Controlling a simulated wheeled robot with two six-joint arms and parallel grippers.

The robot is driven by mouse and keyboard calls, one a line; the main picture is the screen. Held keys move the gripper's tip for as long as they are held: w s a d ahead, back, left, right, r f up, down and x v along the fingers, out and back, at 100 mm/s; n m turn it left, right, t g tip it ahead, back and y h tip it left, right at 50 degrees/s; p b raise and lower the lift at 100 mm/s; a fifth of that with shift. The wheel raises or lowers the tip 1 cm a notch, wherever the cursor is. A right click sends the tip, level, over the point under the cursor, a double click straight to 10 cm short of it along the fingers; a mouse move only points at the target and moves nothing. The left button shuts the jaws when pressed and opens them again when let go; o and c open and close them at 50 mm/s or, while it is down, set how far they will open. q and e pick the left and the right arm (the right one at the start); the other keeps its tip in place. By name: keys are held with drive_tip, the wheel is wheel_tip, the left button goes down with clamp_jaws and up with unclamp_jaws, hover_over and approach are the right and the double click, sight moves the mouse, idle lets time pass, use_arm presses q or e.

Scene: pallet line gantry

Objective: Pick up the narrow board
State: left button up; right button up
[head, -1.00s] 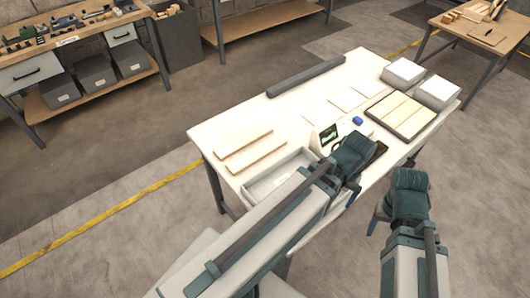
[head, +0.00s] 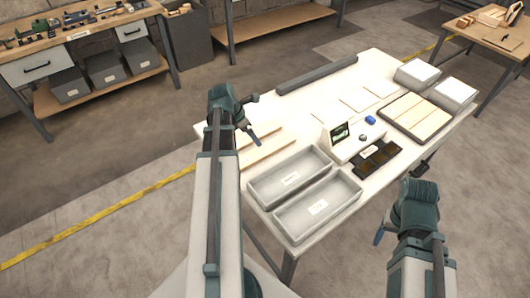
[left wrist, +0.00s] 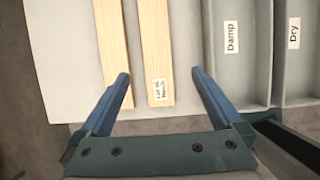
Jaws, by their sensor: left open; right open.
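Two pale wooden boards lie side by side on the white table. The far board (head: 268,132) and the near board (head: 268,149) are partly hidden by my left arm in the head view. In the left wrist view they are the plain left board (left wrist: 112,45) and the labelled right board (left wrist: 155,45). Their widths look close; I cannot tell surely which is the narrow one. My left gripper (left wrist: 160,76) is open and empty; the labelled board shows between its fingers, and its left fingertip overlaps the plain board's edge. My right gripper (head: 379,234) is open and empty beside the table's front edge.
Two grey trays, Damp (left wrist: 232,80) and Dry (left wrist: 293,80), stand beside the boards. Further right are a small display (head: 340,134), a dark panel (head: 376,158), a slatted tray (head: 418,118) and white-topped boxes (head: 418,72). A dark bar (head: 316,74) lies along the back edge.

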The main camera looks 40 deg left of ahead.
use_arm(q)
drive_tip(key=b, duration=0.8)
approach(265, 149)
drive_tip(key=f, duration=0.3)
drive_tip(key=shift+s+d+f, duration=0.2)
drive_tip(key=shift+s, duration=0.05)
drive_tip(key=shift+w+d+f+b, duration=0.15)
drive_tip(key=shift+w+f+b, duration=0.7)
drive_tip(key=shift+f+b, duration=0.3)
drive_tip(key=shift+w+d+f+b, duration=0.1)
drive_tip(key=shift+w+f+b, duration=0.8)
drive_tip(key=shift+f+b, duration=0.25)
drive_tip(key=c, duration=1.4)
drive_tip(key=shift+c, duration=0.2)
drive_tip(key=shift+r+p, duration=0.15)
drive_tip(key=shift+p, duration=0.2)
wheel_tip(265, 149, up, 10)
drive_tip(key=p, duration=1)
